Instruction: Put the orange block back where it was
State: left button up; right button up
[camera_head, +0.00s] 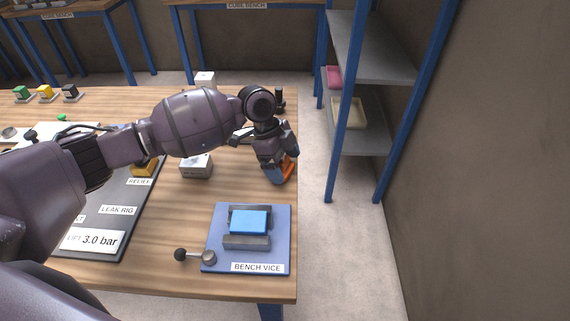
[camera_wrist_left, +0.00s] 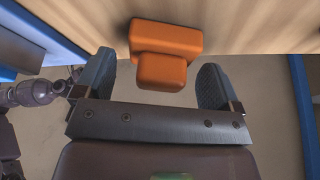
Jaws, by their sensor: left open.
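The orange block (camera_wrist_left: 165,42) has a stepped shape and rests on or against the wooden table surface in the left wrist view. In the head view only a sliver of the orange block (camera_head: 290,166) shows beside my left gripper (camera_head: 279,176), near the table's right edge. My left gripper is open. Its two fingers stand on either side of the block's nearer part, with a visible gap at each side. The arm and gripper hide much of the block in the head view. My right gripper is not in view.
A blue bench vice (camera_head: 214,256) with a blue block (camera_head: 249,222) stands in front of the gripper. A grey-white box (camera_head: 196,167) is to its left, and the leak rig panel (camera_head: 108,226) lies further left. A shelf (camera_head: 372,140) stands beyond the table's right edge.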

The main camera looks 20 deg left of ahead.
pick_arm(q)
jog(key=p+v, duration=0.1)
jog(key=v, duration=1)
jog(key=shift+r, duration=0.15)
